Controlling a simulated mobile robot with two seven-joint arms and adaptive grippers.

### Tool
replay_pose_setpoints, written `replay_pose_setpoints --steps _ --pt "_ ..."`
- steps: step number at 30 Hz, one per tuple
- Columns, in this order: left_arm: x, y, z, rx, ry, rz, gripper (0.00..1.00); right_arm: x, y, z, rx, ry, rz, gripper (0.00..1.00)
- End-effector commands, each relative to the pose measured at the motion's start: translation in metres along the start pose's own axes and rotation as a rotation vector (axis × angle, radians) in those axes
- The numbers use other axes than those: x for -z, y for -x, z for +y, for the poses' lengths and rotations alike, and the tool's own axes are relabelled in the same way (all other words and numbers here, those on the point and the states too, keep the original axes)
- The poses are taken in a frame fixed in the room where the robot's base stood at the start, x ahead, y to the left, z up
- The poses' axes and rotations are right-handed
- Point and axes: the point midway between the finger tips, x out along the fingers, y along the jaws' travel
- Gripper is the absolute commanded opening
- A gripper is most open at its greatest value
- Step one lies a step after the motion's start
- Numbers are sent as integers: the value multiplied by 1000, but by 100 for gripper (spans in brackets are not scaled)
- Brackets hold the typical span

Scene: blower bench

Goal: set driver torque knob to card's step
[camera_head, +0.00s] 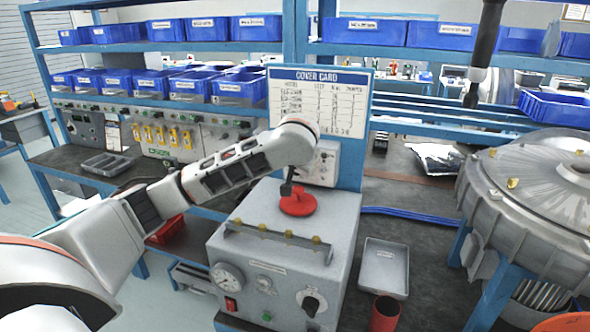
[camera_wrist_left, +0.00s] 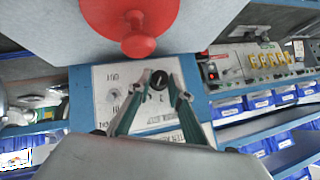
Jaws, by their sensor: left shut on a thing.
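The cover card (camera_head: 318,100) is a white printed sheet with a blue heading and columns, on the blue post behind the bench; its small text is unreadable here. Below it is the white driver control panel (camera_head: 323,165), partly behind my left arm; it fills the middle of the left wrist view (camera_wrist_left: 115,80). The round black torque knob (camera_wrist_left: 159,79) sits on this panel. My left gripper (camera_wrist_left: 158,88) has its two fingers on either side of the knob, shut on it. The knob's setting is too small to read. My right gripper is not in view.
A grey box with a red valve wheel (camera_head: 298,201), gauge and handle bar stands in front of the panel. A dark tool (camera_head: 485,45) hangs at upper right. A blower housing (camera_head: 535,185) stands right, beside an empty grey tray (camera_head: 384,268). Blue bins line the shelves.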

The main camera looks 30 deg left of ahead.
Motion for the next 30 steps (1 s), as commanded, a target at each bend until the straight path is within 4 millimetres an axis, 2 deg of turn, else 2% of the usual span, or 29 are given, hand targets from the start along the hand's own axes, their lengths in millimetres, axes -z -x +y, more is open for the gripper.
replay_pose_setpoints --steps 12,27,28,30 --pt "-2 -1 3 118 -119 -3 0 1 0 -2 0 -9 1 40" --pt "-3 -2 3 131 -132 -5 0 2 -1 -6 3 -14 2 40" --pt "-3 -2 3 131 -132 -6 22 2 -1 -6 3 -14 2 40" --pt "-3 -2 3 131 -132 -5 38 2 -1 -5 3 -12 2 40"
